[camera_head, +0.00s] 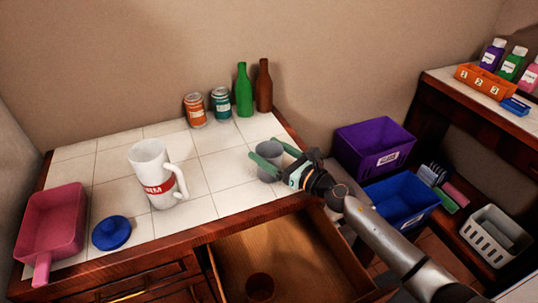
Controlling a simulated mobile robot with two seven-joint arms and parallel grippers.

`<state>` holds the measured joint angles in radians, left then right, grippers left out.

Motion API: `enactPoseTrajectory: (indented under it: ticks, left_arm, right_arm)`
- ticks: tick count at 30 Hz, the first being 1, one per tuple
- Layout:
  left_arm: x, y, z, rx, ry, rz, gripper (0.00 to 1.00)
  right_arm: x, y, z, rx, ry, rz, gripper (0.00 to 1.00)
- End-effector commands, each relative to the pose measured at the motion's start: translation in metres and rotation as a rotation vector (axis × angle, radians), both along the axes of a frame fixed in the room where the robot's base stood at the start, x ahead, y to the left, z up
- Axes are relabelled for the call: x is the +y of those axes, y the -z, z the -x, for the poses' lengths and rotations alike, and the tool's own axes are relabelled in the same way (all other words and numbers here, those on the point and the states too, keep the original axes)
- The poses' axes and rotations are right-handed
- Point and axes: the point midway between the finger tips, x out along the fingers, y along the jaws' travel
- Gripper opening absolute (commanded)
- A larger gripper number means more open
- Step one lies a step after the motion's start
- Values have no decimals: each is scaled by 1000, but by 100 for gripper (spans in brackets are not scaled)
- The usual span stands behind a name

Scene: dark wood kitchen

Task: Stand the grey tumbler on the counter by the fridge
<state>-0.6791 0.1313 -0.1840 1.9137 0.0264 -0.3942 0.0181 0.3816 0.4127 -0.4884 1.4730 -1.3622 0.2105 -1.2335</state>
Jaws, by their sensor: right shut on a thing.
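The grey tumbler (270,157) stands upright on or just above the white tiled counter (215,160), near its right edge. My right gripper (268,153) reaches in from the right, with its green fingers closed around the tumbler on either side. Whether the tumbler's base touches the tiles is hard to tell. My left gripper is not in view. No fridge can be made out for certain.
A white mug (150,178), a pink pan (52,222) and a blue lid (111,232) sit on the left. Cans and bottles (243,92) stand at the back. An open drawer (285,255) juts out in front. Purple (370,145) and blue (402,200) bins lie right.

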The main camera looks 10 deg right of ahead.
Motion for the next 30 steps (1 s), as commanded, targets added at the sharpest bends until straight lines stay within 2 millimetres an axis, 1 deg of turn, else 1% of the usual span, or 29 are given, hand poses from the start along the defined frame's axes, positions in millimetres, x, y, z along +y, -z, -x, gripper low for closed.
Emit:
enactPoseTrajectory:
  ticks: [4, 9, 10, 13, 14, 20, 25, 26, 30]
  left_arm:
    - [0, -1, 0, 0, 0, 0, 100]
    - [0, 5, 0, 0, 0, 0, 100]
    - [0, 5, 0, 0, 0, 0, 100]
    - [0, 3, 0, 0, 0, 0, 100]
    - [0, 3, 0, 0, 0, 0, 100]
    - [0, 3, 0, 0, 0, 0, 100]
    - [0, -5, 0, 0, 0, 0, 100]
    - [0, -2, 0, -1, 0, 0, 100]
    - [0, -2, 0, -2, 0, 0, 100]
  right_arm:
    - [0, -1, 0, 0, 0, 0, 12]
    - [0, 5, 0, 0, 0, 0, 12]
    - [0, 4, 0, 0, 0, 0, 86]
    - [0, 3, 0, 0, 0, 0, 98]
    - [0, 3, 0, 0, 0, 0, 100]
    - [0, 3, 0, 0, 0, 0, 100]
    - [0, -5, 0, 0, 0, 0, 100]
    - [-3, 0, 4, 2, 1, 1, 100]
    - [-17, 1, 25, 2, 0, 4, 100]
